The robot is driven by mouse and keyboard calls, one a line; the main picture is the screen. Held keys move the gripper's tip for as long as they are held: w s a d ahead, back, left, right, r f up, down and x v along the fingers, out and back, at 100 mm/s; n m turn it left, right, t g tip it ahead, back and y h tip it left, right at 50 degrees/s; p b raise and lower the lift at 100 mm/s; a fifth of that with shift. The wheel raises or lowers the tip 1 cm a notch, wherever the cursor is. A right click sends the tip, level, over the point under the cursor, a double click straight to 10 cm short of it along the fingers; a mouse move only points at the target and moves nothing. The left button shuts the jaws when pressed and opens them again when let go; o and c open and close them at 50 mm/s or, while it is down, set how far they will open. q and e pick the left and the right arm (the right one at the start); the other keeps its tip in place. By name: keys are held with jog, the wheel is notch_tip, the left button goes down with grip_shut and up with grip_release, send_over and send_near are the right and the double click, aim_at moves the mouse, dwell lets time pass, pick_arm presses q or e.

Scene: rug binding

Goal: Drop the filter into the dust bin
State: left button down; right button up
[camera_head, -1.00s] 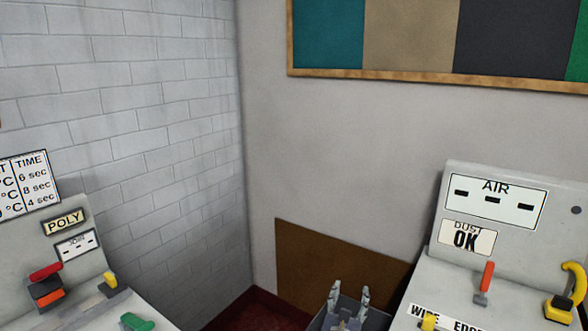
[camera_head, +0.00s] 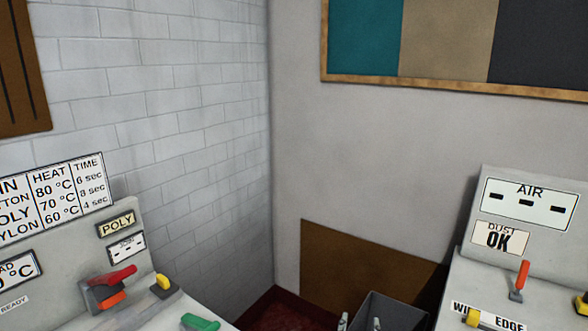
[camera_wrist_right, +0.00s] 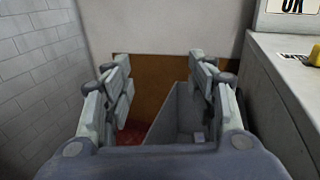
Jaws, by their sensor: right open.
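The dust bin, a dark grey open box (camera_head: 398,309), stands on the floor at the bottom of the head view, left of the machine with the AIR label. In the right wrist view the bin (camera_wrist_right: 168,118) is below and beyond my right gripper (camera_wrist_right: 163,78), towards its right finger. My right gripper's fingertips (camera_head: 360,323) also show at the bottom of the head view, by the bin. The jaws are open with nothing between them. A small pale grey piece (camera_wrist_right: 198,137) shows low in the bin; I cannot tell whether it is the filter. My left gripper is not in view.
A machine with AIR and DUST OK labels (camera_head: 530,205) stands close to the bin's right. A heat-and-time control panel (camera_head: 120,245) is at the left. A brown board (camera_head: 350,265) leans on the wall behind the bin. Dark red floor (camera_head: 275,308) is clear left of the bin.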

jog(key=s+d+f+y+b, duration=0.1)
jog(key=s+b, duration=0.1)
jog(key=s, duration=0.6)
jog(key=s+d+f+n+y+b, duration=0.1)
jog(key=s+b, duration=0.1)
jog(key=s, duration=0.7)
jog(key=shift+d+n+t+y+b, duration=0.2)
jog(key=shift+n+t+y+b, duration=0.1)
jog(key=shift+b, duration=0.1)
